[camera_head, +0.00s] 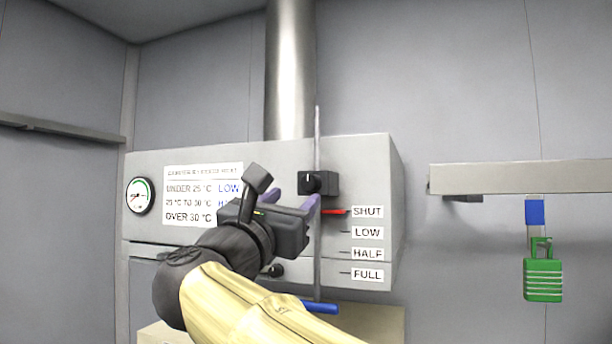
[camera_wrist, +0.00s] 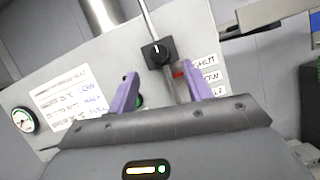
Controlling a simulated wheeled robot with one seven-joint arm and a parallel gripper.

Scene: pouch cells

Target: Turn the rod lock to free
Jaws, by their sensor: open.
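The rod lock is a black knob on a black block (camera_head: 318,183) on the front of the grey hood, beside a thin upright rod (camera_head: 317,140). A white mark shows on the knob, also in the wrist view (camera_wrist: 155,54). A red pointer (camera_head: 335,212) sits level with the SHUT label (camera_head: 367,212). My gripper (camera_head: 297,204) is just below and in front of the lock in the head view. Its purple fingers (camera_wrist: 157,92) are apart and empty, with the knob above the gap between them in the wrist view. No contact with the knob shows.
LOW, HALF and FULL labels run below SHUT. A blue handle (camera_head: 320,307) is at the rod's lower end. A dial gauge (camera_head: 140,195) and a temperature notice (camera_head: 190,195) are on the left. A green padlock (camera_head: 543,279) hangs under a shelf (camera_head: 520,177) at right.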

